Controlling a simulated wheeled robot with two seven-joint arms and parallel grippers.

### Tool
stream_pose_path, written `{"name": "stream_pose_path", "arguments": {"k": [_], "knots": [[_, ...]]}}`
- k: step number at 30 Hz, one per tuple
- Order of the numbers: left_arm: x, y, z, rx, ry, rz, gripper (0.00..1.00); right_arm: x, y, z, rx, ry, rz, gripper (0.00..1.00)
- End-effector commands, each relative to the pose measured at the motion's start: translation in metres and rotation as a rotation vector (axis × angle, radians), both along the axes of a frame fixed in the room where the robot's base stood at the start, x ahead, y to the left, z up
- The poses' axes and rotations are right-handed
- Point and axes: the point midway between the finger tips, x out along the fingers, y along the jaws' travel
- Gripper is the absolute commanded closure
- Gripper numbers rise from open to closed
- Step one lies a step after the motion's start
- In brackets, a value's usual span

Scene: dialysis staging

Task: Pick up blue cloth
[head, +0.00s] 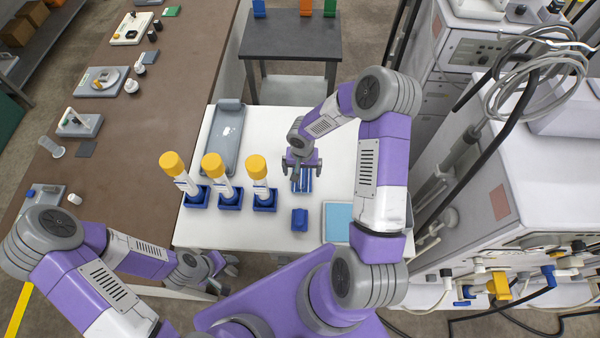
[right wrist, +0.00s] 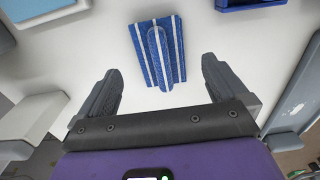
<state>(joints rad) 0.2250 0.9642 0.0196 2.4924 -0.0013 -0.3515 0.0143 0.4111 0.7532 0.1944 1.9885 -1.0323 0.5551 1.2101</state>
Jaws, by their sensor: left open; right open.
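The blue cloth (right wrist: 174,38) lies on the white table, folded, with white stripes. In the head view the cloth (head: 304,185) shows in part under my right gripper (head: 302,166), which hides some of it. In the right wrist view my right gripper (right wrist: 160,78) is open and empty. Its two dark fingers are on either side of the picture, with the cloth between and beyond them, apart from both. My left gripper (head: 228,268) is open and low at the table's front edge, away from the cloth.
Three yellow-capped tubes (head: 215,170) stand in blue holders left of the cloth. A grey tray (head: 226,140) lies behind them. A small blue block (head: 299,220) and a light-blue pad (head: 338,222) are nearer the front. A machine with cables (head: 500,190) stands to the right.

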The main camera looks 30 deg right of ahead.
Motion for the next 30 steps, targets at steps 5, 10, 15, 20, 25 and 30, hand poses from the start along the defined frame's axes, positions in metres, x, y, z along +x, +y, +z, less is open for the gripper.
{"name": "stream_pose_path", "arguments": {"k": [5,10,15,20,25,30], "knots": [[0.001,0.000,0.005,0.000,-0.002,0.001,0.50,0.003,-0.003,-0.019,0.002,0.003,0.000,0.00],[0.001,0.000,0.009,0.000,-0.002,0.001,0.50,0.006,-0.005,-0.041,0.002,0.001,0.001,0.00],[0.001,0.000,0.009,0.000,-0.002,0.001,0.50,0.007,-0.006,-0.052,0.000,-0.001,-0.001,0.00],[0.001,0.000,0.009,0.000,-0.002,0.001,0.50,0.007,-0.006,-0.053,0.000,-0.001,-0.001,0.00],[0.001,0.000,0.009,0.000,-0.002,0.001,0.50,0.007,-0.006,-0.053,0.000,-0.001,0.000,0.18],[0.001,0.000,0.009,0.000,-0.002,0.001,0.50,0.007,-0.006,-0.053,0.000,-0.001,0.000,0.44]]}}
